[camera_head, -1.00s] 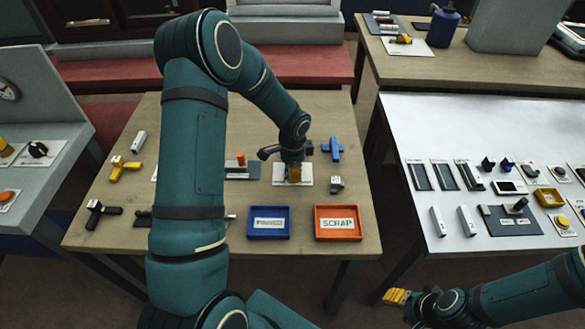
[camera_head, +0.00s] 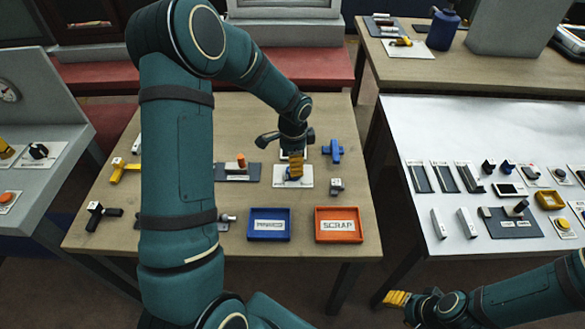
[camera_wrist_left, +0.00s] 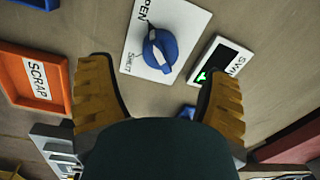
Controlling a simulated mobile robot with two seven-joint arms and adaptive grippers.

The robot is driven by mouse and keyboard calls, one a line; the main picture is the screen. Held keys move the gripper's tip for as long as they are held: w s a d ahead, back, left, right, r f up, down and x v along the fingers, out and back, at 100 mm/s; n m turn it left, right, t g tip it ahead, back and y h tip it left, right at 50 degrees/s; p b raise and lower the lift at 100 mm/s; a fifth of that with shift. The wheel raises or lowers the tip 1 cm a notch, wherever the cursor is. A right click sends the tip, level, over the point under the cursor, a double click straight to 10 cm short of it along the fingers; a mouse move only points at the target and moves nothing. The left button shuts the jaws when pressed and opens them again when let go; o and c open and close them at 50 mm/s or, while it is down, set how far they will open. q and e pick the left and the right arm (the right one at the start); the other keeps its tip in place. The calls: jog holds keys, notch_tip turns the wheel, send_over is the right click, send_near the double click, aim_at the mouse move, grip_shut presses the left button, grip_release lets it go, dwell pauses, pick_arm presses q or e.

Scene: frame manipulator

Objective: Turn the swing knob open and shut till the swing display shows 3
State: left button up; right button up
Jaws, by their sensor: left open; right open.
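The swing knob (camera_wrist_left: 160,48) is a blue turning handle on a white plate (camera_wrist_left: 188,22) marked OPEN and SHUT, seen in the left wrist view. The swing display (camera_wrist_left: 222,62) is a small dark screen beside it with a green figure. A finger partly covers the figure and I cannot read it. My left gripper (camera_wrist_left: 160,72) is open, its yellow fingers apart on either side of the knob's image, empty. In the head view my left gripper (camera_head: 295,164) hangs just over the plate (camera_head: 304,182). My right gripper (camera_head: 396,298) is open and empty at the lower right.
A blue tray (camera_head: 268,239) and an orange SCRAP tray (camera_head: 340,238) stand at the front of the wooden table. A blue cross-shaped piece (camera_head: 334,151) and a small grey part (camera_head: 336,187) lie right of the plate. A metal table (camera_head: 410,130) with several fixtures is at right.

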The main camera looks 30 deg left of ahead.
pick_arm(q)
notch_tip(320, 180, up, 6)
jog(key=shift+r, duration=0.15)
jog(key=shift+s+d, duration=0.1)
dwell(0.5)
